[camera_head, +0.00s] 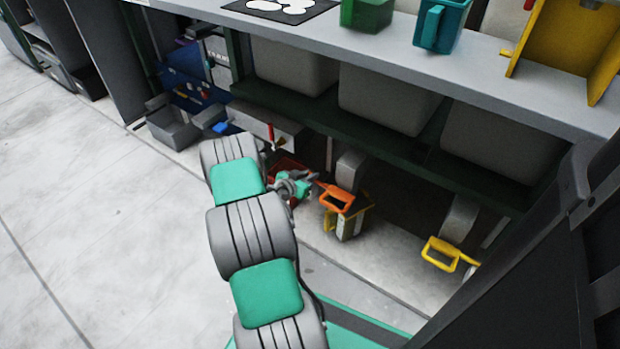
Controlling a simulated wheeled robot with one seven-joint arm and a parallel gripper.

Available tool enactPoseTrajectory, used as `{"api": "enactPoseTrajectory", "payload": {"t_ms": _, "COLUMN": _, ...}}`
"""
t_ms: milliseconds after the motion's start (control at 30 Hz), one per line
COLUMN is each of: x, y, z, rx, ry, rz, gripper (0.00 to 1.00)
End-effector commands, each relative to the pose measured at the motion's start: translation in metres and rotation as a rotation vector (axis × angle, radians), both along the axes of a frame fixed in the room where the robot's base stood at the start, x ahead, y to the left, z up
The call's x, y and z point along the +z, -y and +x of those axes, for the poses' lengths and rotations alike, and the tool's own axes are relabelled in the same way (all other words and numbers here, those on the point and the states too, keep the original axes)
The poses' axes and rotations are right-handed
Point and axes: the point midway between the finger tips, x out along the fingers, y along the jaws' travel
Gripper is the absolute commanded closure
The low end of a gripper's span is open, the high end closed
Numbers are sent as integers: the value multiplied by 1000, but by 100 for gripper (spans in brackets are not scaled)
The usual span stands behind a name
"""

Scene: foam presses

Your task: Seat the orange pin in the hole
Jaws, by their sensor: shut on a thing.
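My gripper (313,182) is at the end of my arm, low in front of the bench, and is small in the picture. It is shut on the orange pin (337,199), whose looped handle shows just right of the fingers. The pin's handle appears over a small yellow and grey block (347,224) near the floor. I cannot make out the hole or the pin's shaft, so I cannot tell whether the pin is in, above or beside it.
A yellow looped handle (441,252) is low at the right. A red tray (290,165) lies behind my gripper. Grey bins fill the bench's lower shelf (330,122). Green (367,14) and teal (440,28) containers stand on top. The floor (100,220) at left is clear.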

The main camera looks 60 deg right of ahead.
Motion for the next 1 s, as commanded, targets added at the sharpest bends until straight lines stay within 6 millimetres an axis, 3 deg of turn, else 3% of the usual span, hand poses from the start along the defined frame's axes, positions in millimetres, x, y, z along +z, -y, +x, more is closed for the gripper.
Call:
{"api": "enactPoseTrajectory", "payload": {"t_ms": 300, "x": -2, "y": 1, "z": 1, "rx": 0, "ry": 2, "rz": -2, "gripper": 100}}
{"api": "enactPoseTrajectory", "payload": {"t_ms": 333, "x": -2, "y": 0, "z": 1, "rx": 0, "ry": 2, "rz": -2, "gripper": 86}}
{"api": "enactPoseTrajectory", "payload": {"t_ms": 600, "x": -1, "y": 0, "z": 1, "rx": 0, "ry": 2, "rz": -2, "gripper": 65}}
{"api": "enactPoseTrajectory", "payload": {"t_ms": 900, "x": 6, "y": 0, "z": 1, "rx": -1, "ry": 2, "rz": -2, "gripper": 65}}
{"api": "enactPoseTrajectory", "payload": {"t_ms": 1000, "x": 12, "y": -13, "z": 4, "rx": 3, "ry": 0, "rz": 0, "gripper": 65}}
